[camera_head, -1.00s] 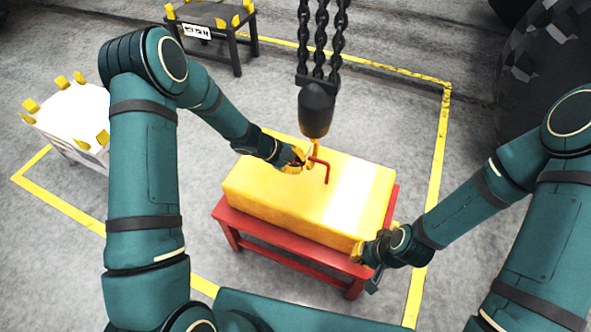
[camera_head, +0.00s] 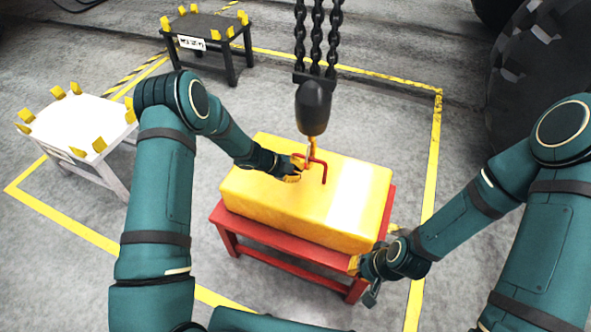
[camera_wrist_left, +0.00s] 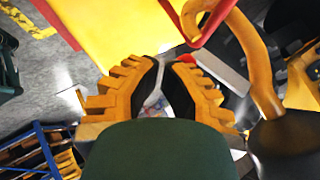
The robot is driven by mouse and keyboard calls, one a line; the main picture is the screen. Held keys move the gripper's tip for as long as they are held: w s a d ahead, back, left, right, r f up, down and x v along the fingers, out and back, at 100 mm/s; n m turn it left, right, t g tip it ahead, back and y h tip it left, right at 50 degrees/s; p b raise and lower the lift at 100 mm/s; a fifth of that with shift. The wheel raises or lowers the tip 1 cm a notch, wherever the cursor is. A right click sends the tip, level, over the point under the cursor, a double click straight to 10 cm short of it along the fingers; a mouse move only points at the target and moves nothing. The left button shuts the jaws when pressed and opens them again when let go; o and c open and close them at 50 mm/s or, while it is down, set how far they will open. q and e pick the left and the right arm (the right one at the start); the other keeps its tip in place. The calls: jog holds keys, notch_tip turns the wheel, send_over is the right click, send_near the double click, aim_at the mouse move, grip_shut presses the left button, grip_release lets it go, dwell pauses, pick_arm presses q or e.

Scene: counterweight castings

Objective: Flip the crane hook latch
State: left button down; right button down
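The crane hook (camera_head: 312,146) is orange and hangs under a black hook block (camera_head: 313,108) on chains. Its tip is at the red handle (camera_head: 324,172) on top of the yellow casting (camera_head: 285,205). In the left wrist view the hook (camera_wrist_left: 257,65) curves beside the red handle (camera_wrist_left: 207,18). A pale grey flat piece with a red end (camera_wrist_left: 222,73), possibly the latch, lies near the hook. My left gripper (camera_wrist_left: 166,65) is partly open and empty, just left of the hook in the head view (camera_head: 296,168). My right gripper (camera_head: 355,262) is by the casting's right front corner; its fingers are unclear.
The casting rests on a red stand (camera_head: 262,254). A white table (camera_head: 80,120) with yellow corner blocks stands at left, and a dark table (camera_head: 205,27) at the back. Yellow floor lines surround the stand. A large dark round object (camera_head: 540,90) is at right.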

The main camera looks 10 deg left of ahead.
pick_arm(q)
jog(key=shift+w+f, duration=0.2)
jog(key=shift+f, duration=0.2)
pick_arm(e)
jog(key=shift+w, duration=0.1)
pick_arm(q)
jog(key=shift+w+f, duration=0.15)
pick_arm(e)
jog(key=shift+w+f, duration=0.1)
pick_arm(q)
jog(key=shift+d, duration=0.1)
jog(key=shift+r+p, duration=0.6)
jog(key=shift+r, duration=0.25)
pick_arm(e)
jog(key=shift+r, duration=0.65)
